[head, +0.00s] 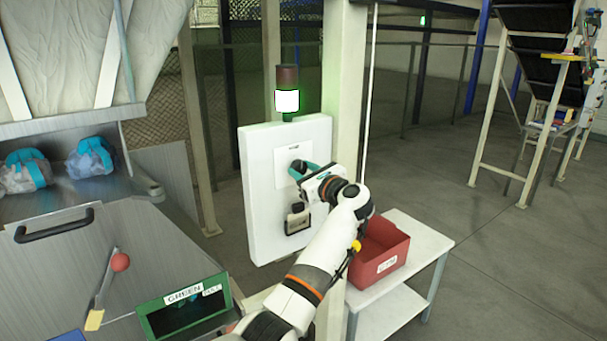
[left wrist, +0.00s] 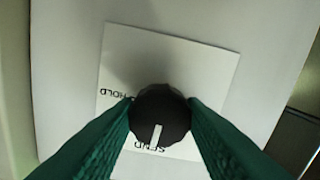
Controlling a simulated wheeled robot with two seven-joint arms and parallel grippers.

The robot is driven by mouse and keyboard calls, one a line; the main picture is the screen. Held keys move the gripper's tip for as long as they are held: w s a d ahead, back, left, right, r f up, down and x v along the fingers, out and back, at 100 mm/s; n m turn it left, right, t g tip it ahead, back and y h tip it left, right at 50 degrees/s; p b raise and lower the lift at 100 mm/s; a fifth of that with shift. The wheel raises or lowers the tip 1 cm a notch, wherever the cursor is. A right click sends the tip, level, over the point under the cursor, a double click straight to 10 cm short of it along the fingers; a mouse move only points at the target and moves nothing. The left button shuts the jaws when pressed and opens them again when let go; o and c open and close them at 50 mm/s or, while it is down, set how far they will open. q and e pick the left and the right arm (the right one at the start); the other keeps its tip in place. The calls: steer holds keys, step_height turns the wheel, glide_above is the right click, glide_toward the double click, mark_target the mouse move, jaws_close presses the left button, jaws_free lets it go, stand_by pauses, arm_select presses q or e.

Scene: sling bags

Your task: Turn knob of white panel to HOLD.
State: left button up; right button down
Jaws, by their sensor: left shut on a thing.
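The white panel (head: 262,222) stands upright on a post in the head view. Its black knob (left wrist: 160,112) sits on a white label plate (left wrist: 170,60) with the words HOLD (left wrist: 118,90) and SEND (left wrist: 152,148). In the left wrist view the text is upside down, and the knob's white pointer line points down at SEND. My left gripper (head: 304,170) has its green fingers on both sides of the knob, shut on it; it also shows in the left wrist view (left wrist: 160,115). The fingers partly hide HOLD. My right gripper is not in view.
A black-and-grey device (head: 298,218) is mounted lower on the panel. A signal lamp (head: 287,100) above glows green-white. A red bin (head: 380,252) stands on a white table (head: 428,240) at the right. A metal chute with bagged items (head: 90,158) and a green-framed box (head: 184,305) are at the left.

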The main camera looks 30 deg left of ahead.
arm_select(q)
steer(key=m+b, duration=0.1)
steer(key=b, duration=0.1)
steer(key=shift+f+m+b, duration=0.3)
steer(key=shift+m+b, duration=0.05)
steer(key=shift+m, duration=0.45)
steer(key=shift+r+m+b, duration=0.15)
steer(key=shift+m+b, duration=0.15)
steer(key=shift+m, duration=0.2)
steer(key=shift+r+m, duration=0.15)
steer(key=shift+m, duration=0.75)
steer(key=m+p, duration=0.1)
steer(key=m, duration=0.1)
steer(key=shift+m, duration=0.4)
steer(key=m+p, duration=0.2)
steer(key=shift+r+m, duration=0.15)
steer(key=shift+m, duration=0.25)
steer(key=m+p, duration=0.3)
steer(key=m, duration=0.1)
steer(key=shift+m+p, duration=0.8)
steer(key=shift+m, duration=0.4)
